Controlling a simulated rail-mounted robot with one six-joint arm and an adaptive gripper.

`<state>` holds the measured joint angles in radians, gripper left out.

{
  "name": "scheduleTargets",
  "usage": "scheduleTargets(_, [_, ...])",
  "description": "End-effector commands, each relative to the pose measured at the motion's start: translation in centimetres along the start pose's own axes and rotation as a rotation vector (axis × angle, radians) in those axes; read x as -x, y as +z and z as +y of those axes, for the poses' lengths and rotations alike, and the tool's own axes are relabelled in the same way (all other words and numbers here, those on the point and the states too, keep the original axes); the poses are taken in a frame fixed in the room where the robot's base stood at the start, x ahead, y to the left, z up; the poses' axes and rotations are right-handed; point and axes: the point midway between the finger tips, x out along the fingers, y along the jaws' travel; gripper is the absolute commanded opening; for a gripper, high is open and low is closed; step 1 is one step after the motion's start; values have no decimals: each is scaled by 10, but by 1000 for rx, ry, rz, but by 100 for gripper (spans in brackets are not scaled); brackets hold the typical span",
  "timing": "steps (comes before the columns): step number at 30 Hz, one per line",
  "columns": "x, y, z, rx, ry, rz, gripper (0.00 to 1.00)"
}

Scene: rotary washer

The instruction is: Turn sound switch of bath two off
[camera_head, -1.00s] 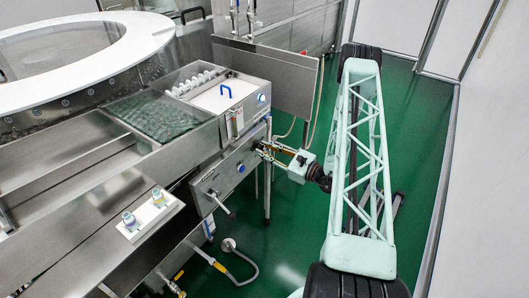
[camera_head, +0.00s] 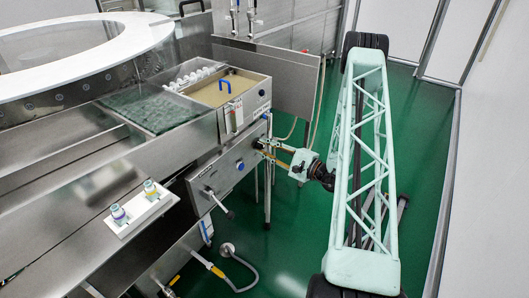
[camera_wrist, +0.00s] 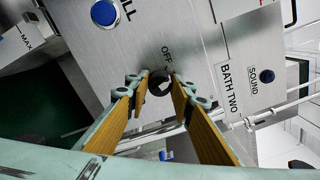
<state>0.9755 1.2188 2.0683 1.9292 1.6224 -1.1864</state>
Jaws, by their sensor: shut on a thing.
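My gripper (camera_wrist: 159,88) is shut on a small round black knob (camera_wrist: 160,81) on a metal panel in the wrist view, one fingertip on each side. "OFF" is printed just above the knob. To its right is a white "BATH TWO" plate (camera_wrist: 230,88). In the head view my gripper (camera_head: 260,145) is at the right end of the steel front panel (camera_head: 222,178), and the knob is too small to make out there.
A second blue button (camera_wrist: 104,13) is at the upper left in the wrist view. Above the panel in the head view is a bath unit with a blue handle (camera_head: 225,85). A lever (camera_head: 221,204) sticks out below left of my gripper. Green floor (camera_head: 290,230) is open below.

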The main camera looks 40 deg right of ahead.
Motion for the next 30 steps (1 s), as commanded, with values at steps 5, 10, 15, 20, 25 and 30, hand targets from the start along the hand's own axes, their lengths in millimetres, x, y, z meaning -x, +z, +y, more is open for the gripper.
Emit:
scheduleTargets(5, [0, -2, 3, 134, 0, 0, 11])
scheduleTargets(10, [0, -2, 4, 256, 0, 0, 11])
scheduleTargets(15, [0, -2, 4, 367, 0, 0, 11])
scheduleTargets(20, [0, -2, 4, 448, 0, 0, 11])
scheduleTargets(25, [0, -1, 3, 504, 0, 0, 11])
scheduleTargets(30, [0, -1, 2, 531, 1, 0, 11])
